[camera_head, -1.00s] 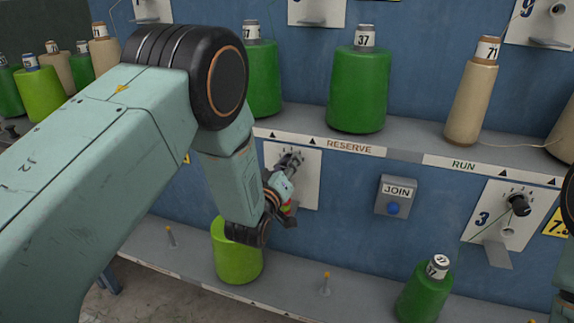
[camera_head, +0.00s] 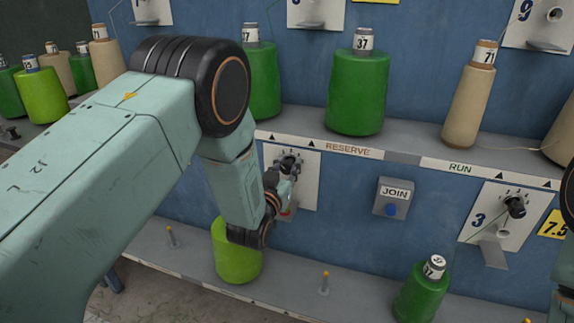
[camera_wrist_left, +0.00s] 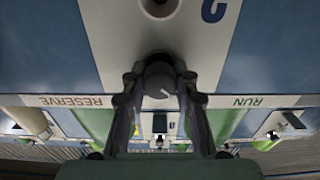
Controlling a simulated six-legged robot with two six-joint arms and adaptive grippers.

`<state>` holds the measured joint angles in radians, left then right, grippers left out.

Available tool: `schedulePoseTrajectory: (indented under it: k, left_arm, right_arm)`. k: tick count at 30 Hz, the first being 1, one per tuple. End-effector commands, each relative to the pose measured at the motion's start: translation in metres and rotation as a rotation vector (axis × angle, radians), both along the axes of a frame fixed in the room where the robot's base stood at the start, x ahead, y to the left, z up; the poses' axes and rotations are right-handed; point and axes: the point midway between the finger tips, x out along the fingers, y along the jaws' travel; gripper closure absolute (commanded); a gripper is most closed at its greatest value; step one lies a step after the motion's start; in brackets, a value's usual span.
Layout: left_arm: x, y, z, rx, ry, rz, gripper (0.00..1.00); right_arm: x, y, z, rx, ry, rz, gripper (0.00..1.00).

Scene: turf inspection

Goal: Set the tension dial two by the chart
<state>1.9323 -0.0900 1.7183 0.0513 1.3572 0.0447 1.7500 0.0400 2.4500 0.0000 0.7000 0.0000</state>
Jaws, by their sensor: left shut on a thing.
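The tension dial two is a dark round knob (camera_wrist_left: 158,76) with a pale pointer line, on a white plate marked 2 that shows upside down in the left wrist view. In the head view its white plate (camera_head: 308,185) is under the RESERVE strip, and the arm partly covers it. My left gripper (camera_wrist_left: 160,84) has a finger on each side of the knob and is shut on it. In the head view the gripper (camera_head: 287,170) reaches the dial from the lower left. The dial's scale reading is not legible. My right gripper is not in view, and no chart is recognisable.
A grey JOIN box (camera_head: 393,198) with a blue button is right of the plate. Dial three (camera_head: 515,206) has a yellow 7.5 tag (camera_head: 553,226) beside it. Green cones, such as cone 37 (camera_head: 357,92), stand on the shelf above. A lime cone (camera_head: 237,258) stands close below my left wrist.

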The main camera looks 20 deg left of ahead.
Motion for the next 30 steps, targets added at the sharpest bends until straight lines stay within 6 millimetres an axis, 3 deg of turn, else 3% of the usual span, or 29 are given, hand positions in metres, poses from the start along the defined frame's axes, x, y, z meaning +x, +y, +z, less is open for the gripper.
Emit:
schedulePoseTrajectory:
  k: [9,23,24,30]
  left_arm:
    - [-0.0003,-0.0003,-0.0005,0.098,-0.002,0.0,1.0]
    - [-0.0004,-0.0003,-0.0007,0.112,-0.003,0.0,1.0]
    - [-0.0004,-0.0003,-0.0008,0.112,-0.003,0.0,0.69]
    - [-0.0003,-0.0004,-0.0006,0.111,-0.003,0.0,0.52]
  right_arm:
    - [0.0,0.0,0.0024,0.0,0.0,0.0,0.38]
    - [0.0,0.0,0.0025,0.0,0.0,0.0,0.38]
    - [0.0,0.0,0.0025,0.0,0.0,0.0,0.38]
    - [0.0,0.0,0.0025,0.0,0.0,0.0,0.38]
